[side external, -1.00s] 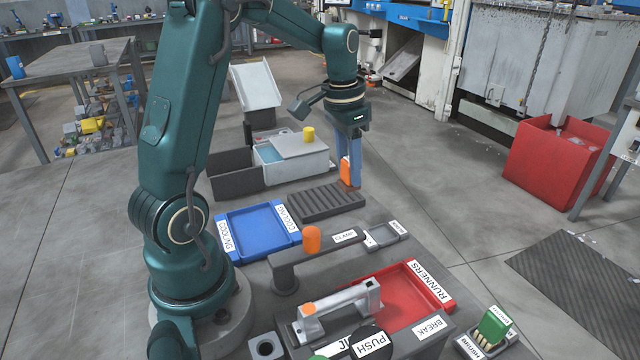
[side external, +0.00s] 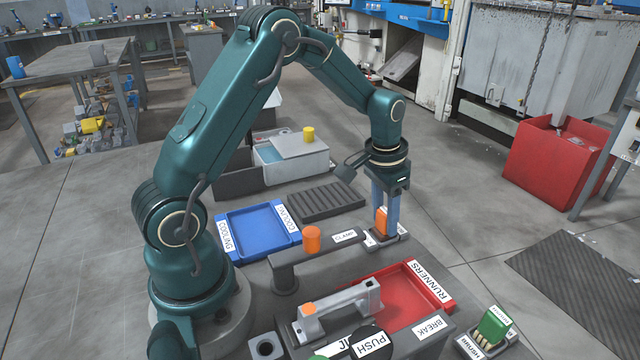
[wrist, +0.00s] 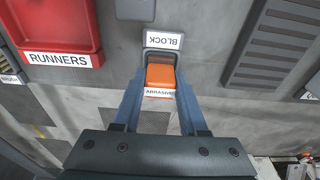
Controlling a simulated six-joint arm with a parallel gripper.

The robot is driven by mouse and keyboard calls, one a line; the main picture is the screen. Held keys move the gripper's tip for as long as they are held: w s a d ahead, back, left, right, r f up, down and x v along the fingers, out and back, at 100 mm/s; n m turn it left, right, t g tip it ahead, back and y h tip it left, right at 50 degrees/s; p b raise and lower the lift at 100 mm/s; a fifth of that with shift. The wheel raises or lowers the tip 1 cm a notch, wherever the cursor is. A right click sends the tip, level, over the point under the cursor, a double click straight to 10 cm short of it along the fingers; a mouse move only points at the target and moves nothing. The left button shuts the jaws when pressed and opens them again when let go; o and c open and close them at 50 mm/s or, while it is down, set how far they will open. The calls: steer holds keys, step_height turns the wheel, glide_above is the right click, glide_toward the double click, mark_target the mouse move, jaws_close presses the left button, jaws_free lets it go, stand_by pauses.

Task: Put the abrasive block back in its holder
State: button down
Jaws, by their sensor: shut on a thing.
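The abrasive block (side external: 381,221) is orange with a white label on one face. It is held upright between the two blue fingers of my gripper (side external: 386,222), which is shut on it. In the wrist view the block (wrist: 160,77) shows between the fingertips. Its holder (side external: 403,238), a small grey tray with a white BLOCK label, is directly under the gripper. The label of the holder (wrist: 164,40) also shows beyond the block in the wrist view. The block's lower end is at or just above the holder; I cannot tell whether it touches the bottom.
A grey clamp arm with an orange knob (side external: 312,239) stands left of the holder. The red RUNNERS tray (side external: 405,290) is in front and the ribbed grey rack (side external: 326,201) behind. A blue COOLING tray (side external: 258,225) lies further left.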

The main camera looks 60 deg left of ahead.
mark_target(377, 232)
steer(key=shift+c, duration=2.2)
jaws_free()
steer(key=shift+f, duration=0.1)
step_height(377, 232, up, 11)
steer(key=s, duration=0.1)
steer(key=s+d+r+t, duration=0.1)
steer(key=s+d+t, duration=0.1)
steer(key=s, duration=0.6)
steer(key=s+d+r+t, duration=0.1)
steer(key=s+d+t, duration=0.1)
steer(key=s+d, duration=0.3)
steer(key=shift+s+d+r, duration=0.25)
steer(key=shift+s+d, duration=0.05)
steer(key=shift+s, duration=1.75)
